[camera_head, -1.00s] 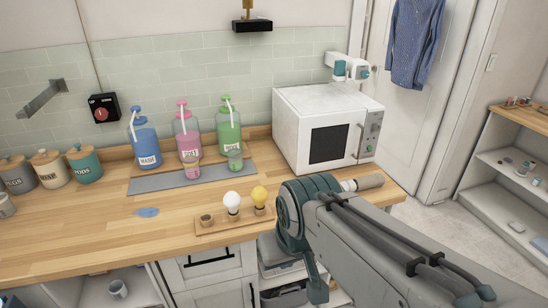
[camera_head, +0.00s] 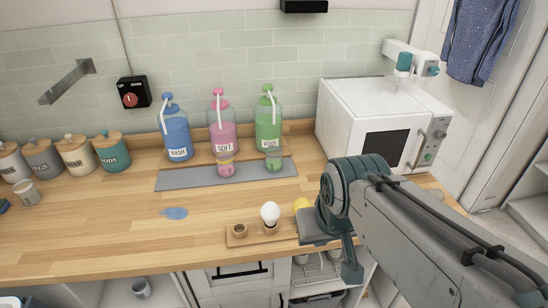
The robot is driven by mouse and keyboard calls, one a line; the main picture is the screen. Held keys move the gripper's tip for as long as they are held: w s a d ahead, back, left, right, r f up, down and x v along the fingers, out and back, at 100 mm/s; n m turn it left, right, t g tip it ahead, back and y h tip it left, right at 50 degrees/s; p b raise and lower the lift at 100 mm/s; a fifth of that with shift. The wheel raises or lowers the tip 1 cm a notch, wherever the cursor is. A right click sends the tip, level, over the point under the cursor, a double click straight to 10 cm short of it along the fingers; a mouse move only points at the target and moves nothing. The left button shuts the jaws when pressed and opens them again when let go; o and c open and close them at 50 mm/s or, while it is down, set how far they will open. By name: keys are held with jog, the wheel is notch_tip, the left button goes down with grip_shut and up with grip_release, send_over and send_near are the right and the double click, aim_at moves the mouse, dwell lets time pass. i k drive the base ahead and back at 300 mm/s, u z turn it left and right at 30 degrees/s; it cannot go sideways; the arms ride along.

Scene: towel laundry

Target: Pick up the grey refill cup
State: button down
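A small light grey cup (camera_head: 27,192) stands upright on the wooden counter at the far left, in front of the row of lidded jars. A pink cup (camera_head: 225,164) and a green cup (camera_head: 273,158) stand before the pump bottles. A greyish mug (camera_head: 142,288) shows on the shelf under the counter. My arm comes in from the lower right. My gripper (camera_head: 335,248) is over the counter's front edge, far to the right of the light grey cup. Its fingers are partly hidden by the arm, and I see nothing clearly held.
Blue, pink and green pump bottles (camera_head: 268,126) stand at the back by a grey mat (camera_head: 178,180). A blue puddle (camera_head: 174,213) lies on the counter. A wooden bulb tray (camera_head: 239,241) is beside my gripper; a microwave (camera_head: 345,100) stands right.

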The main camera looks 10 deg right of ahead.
aim_at(273, 153)
jog(key=k, duration=0.6)
jog(key=i, duration=1.15)
jog(key=u, duration=0.85)
